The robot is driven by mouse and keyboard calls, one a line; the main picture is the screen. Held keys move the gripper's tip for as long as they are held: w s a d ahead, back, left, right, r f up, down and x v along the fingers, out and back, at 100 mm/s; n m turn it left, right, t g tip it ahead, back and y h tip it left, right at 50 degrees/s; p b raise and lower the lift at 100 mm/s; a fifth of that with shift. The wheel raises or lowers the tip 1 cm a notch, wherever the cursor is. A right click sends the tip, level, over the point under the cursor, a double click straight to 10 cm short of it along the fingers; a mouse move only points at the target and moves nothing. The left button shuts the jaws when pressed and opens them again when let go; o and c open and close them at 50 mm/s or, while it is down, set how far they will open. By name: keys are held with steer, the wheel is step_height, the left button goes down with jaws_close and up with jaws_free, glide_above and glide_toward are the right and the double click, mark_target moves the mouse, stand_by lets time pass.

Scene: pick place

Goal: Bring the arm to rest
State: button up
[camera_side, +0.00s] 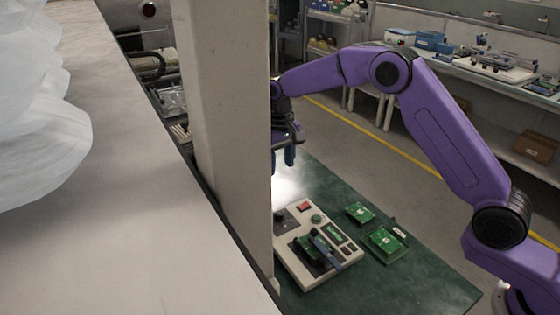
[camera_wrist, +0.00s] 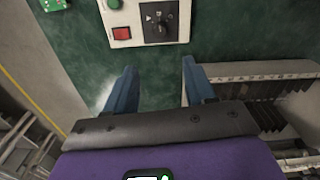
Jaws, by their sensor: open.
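My gripper (camera_side: 284,157) hangs above the green table (camera_side: 420,285) in the side view, with its blue fingers pointing down and partly hidden by a pale pillar. In the wrist view my gripper (camera_wrist: 158,68) is open, with bare green table between the two blue fingers and nothing held. The purple arm is raised and bent, clear of the table.
A beige test fixture (camera_side: 345,258) holds a green board under a blue bar; its edge, red button and knob show in the wrist view (camera_wrist: 133,38). Two green boards (camera_side: 360,213) (camera_side: 384,241) lie to its right. A slotted grey rack (camera_wrist: 235,71) stands beside the right finger.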

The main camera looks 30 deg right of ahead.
steer(key=s+a+r+n, duration=0.1)
steer(key=s+r+n, duration=0.25)
steer(key=s, duration=0.65)
steer(key=s+r+n, duration=0.2)
steer(key=s+r, duration=0.2)
steer(key=s, duration=0.7)
steer(key=s+d+n, duration=0.3)
steer(key=s+d, duration=0.3)
steer(key=s, duration=0.5)
steer(key=s+d+n, duration=0.3)
steer(key=s+d, duration=0.2)
steer(key=s, duration=0.6)
steer(key=shift+d+f, duration=0.35)
steer(key=shift+f, duration=0.1)
